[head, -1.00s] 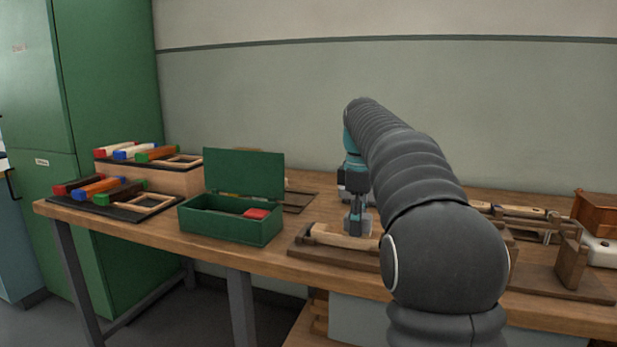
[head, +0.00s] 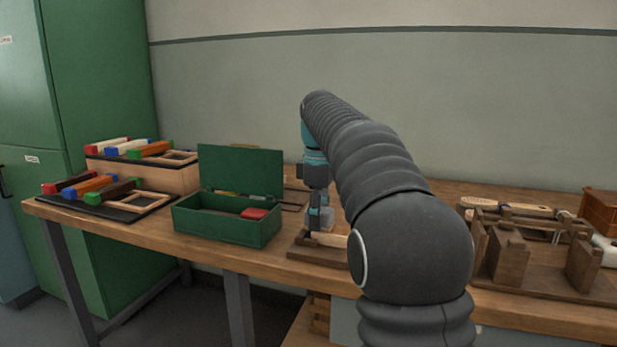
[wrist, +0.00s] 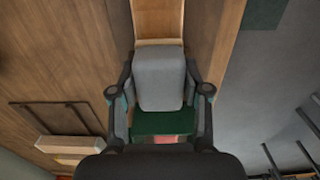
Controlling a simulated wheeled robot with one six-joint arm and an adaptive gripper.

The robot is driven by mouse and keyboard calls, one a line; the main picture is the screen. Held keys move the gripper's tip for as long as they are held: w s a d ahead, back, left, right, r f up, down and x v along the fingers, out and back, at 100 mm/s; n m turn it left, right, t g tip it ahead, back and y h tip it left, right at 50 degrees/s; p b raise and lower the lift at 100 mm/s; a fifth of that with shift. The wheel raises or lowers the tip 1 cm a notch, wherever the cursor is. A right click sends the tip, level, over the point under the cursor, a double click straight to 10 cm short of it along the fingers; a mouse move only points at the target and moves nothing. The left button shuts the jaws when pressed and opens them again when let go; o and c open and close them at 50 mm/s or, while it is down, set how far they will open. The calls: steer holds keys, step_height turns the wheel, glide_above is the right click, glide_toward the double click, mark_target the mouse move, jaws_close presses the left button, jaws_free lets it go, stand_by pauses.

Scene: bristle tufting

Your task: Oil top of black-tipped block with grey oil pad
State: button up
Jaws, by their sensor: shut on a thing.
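A pale wooden block (head: 331,240) lies on a brown board in the middle of the bench. Its dark left end (head: 303,238) shows beside my gripper (head: 317,222). In the wrist view the block (wrist: 158,16) runs away from under the grey pad. My gripper (wrist: 159,92) is shut on the grey oil pad (wrist: 158,75), with one finger on each side. It holds the pad over the left part of the block. The pad's underside is hidden, so I cannot tell whether it touches the block. My arm hides the block's right part in the head view.
An open green box (head: 226,222) with a red piece (head: 254,213) stands to the left. Further left, coloured-tip blocks lie on a black mat (head: 88,206) and a wooden step (head: 150,179). A wooden fixture (head: 508,258) stands at right.

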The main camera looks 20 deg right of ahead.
steer(key=shift+w+a, duration=0.45)
steer(key=shift+a, duration=0.2)
steer(key=shift+d+r, duration=0.15)
steer(key=shift+r, duration=0.5)
steer(key=shift+d+r, duration=0.15)
steer(key=shift+r, duration=0.45)
steer(key=shift+a+r, duration=0.25)
steer(key=shift+r, duration=2.6)
steer(key=shift+d, duration=0.15)
